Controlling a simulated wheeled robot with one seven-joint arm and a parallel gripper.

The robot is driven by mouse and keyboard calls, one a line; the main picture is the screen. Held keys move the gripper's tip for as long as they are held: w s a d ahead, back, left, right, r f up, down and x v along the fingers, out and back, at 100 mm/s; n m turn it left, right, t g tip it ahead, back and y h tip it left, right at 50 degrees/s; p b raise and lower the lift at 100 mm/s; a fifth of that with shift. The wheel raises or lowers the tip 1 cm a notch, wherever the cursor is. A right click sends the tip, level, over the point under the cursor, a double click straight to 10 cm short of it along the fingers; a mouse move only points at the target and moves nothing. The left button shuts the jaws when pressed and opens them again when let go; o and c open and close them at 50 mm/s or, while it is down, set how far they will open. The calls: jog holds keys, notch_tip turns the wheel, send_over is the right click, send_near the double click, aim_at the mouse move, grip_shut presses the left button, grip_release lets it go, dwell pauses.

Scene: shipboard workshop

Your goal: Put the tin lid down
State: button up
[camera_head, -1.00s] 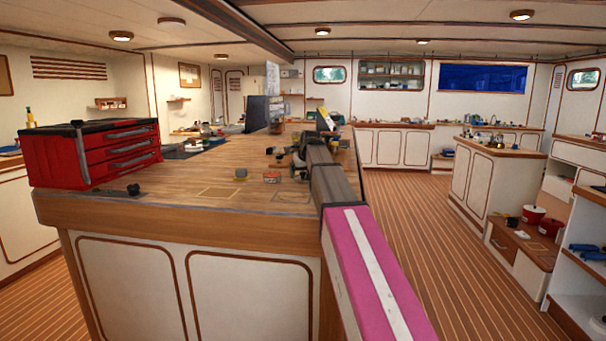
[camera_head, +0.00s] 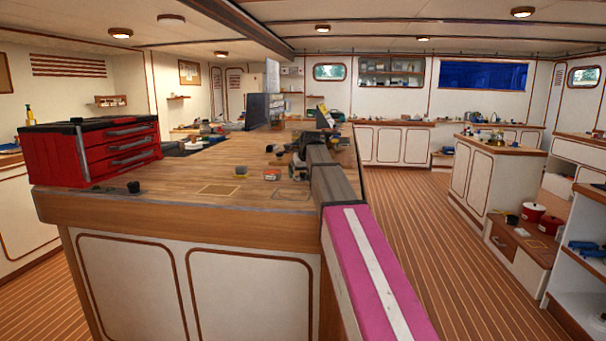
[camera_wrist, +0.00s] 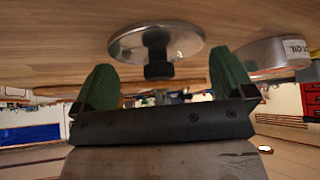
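The tin lid (camera_wrist: 185,40) is a round, shiny metal disc with a black knob (camera_wrist: 158,68). In the wrist view, which looks upside down, it lies against the wooden bench top. My gripper (camera_wrist: 163,62) is open, its two green fingers apart on either side of the knob, with clear gaps to both. In the head view my gripper (camera_head: 284,158) is small and dark over the bench, and I cannot make out the lid there. A grey tin (camera_wrist: 272,52) with a white label stands beside the lid in the wrist view.
A rectangle outline (camera_head: 219,190) marks a bare patch. The bench's left middle is mostly clear.

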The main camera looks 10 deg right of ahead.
jog(key=shift+r, duration=0.25)
jog(key=v, duration=1.2)
jog(key=shift+r, duration=0.4)
